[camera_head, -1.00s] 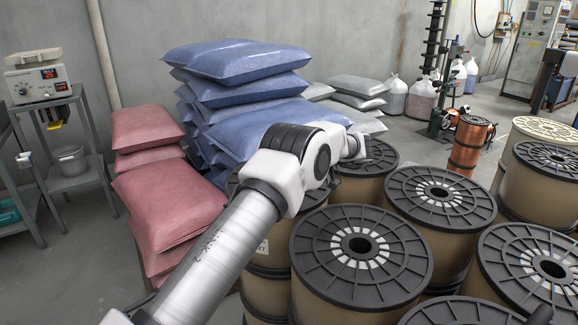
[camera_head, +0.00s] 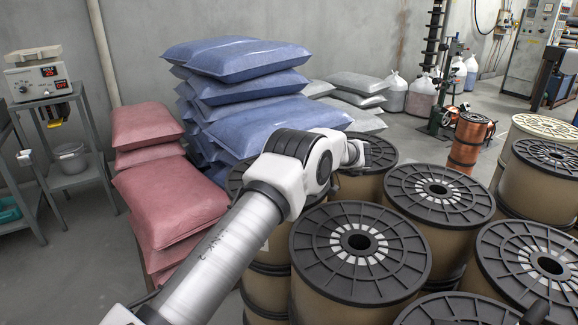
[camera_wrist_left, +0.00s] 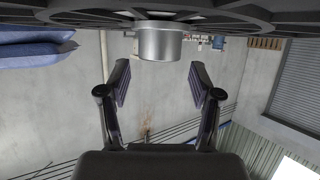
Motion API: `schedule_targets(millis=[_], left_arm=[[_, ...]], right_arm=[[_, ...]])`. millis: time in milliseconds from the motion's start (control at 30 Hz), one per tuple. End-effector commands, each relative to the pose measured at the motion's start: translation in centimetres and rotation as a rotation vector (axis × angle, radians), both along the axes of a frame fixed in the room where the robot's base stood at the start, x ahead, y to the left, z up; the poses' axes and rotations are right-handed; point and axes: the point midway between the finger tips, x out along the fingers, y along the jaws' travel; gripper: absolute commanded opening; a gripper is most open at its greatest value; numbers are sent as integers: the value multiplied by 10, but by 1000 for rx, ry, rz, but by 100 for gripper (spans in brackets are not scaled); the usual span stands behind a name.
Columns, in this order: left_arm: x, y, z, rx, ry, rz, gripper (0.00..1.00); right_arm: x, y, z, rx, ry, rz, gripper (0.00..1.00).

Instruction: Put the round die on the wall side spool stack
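The round die (camera_wrist_left: 160,42), a short silver cylinder, stands on a dark ribbed spool flange (camera_wrist_left: 232,16) in the left wrist view, which appears upside down. My left gripper (camera_wrist_left: 160,68) is open and empty; its two fingers are spread either side of the die's line, with the die beyond the fingertips. In the head view my left arm reaches over the spools, and its wrist hides its fingers and the die. A spool stack (camera_head: 374,184) at the back, near the blue bags, is partly behind my wrist.
Several black-flanged spools (camera_head: 405,270) crowd the front and right. Blue bags (camera_head: 240,60) and red bags (camera_head: 170,200) are piled at the left by the wall. A copper spool (camera_head: 466,143) stands behind. Bare floor shows at the lower left.

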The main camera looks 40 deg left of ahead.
Motion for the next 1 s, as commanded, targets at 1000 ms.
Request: schedule_targets(millis=[1000], left_arm=[[28, -108, 52, -3, 11, 1, 64]], right_arm=[[0, 0, -10, 0, 0, 0, 84]])
